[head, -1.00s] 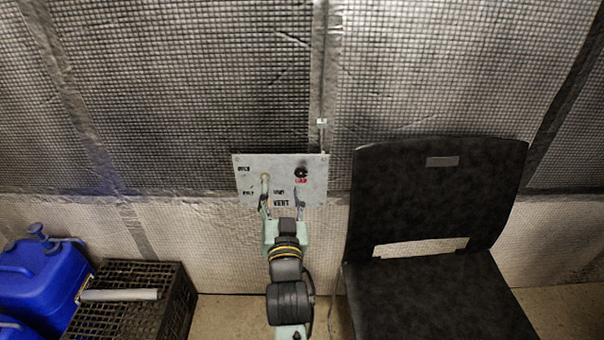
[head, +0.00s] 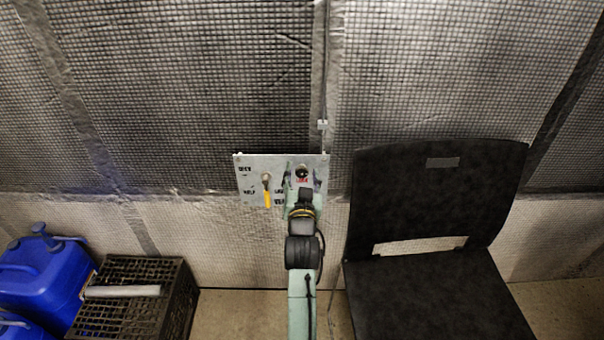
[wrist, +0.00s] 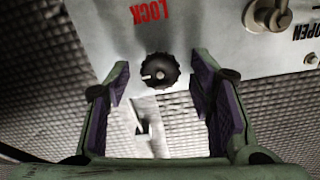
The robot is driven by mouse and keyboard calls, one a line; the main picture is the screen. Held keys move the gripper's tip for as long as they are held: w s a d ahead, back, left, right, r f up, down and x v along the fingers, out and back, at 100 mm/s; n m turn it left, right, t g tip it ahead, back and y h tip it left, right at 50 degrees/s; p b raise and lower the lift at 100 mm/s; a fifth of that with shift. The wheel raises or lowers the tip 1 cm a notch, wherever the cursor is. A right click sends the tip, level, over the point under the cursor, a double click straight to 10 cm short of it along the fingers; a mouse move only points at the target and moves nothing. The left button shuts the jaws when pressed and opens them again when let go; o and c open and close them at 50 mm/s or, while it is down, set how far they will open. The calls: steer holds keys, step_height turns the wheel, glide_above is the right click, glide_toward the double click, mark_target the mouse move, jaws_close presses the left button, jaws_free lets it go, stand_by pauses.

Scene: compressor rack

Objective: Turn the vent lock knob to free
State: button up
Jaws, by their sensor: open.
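The vent lock knob (head: 302,173) is a small dark round knob at the right end of the pale panel (head: 246,161), with a red word by it. In the wrist view the knob (wrist: 160,71) has a scalloped edge and a white mark pointing left in the picture, and the red LOCK label (wrist: 150,12) shows upside down above it. My gripper (head: 302,180) is in front of the panel's right part. In the wrist view my gripper (wrist: 160,95) is open, its purple-padded fingers on both sides of the knob, apart from it.
A lever with a yellow handle (head: 267,197) hangs on the panel left of the knob. A black chair (head: 435,210) stands close on the right. A black crate (head: 135,300) and blue canisters (head: 40,265) are at lower left.

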steer(key=shift+c, duration=0.2)
steer(key=c, duration=1.1)
steer(key=shift+c, duration=0.2)
steer(key=shift+n, duration=0.4)
steer(key=n, duration=0.3)
steer(key=shift+n, duration=0.4)
steer(key=n+p, duration=0.1)
steer(key=n, duration=0.3)
steer(key=shift+a, duration=0.15)
steer(key=n, duration=0.9)
steer(key=shift+f+p, duration=0.1)
steer(key=shift+p, duration=0.2)
steer(key=shift+n, duration=0.3)
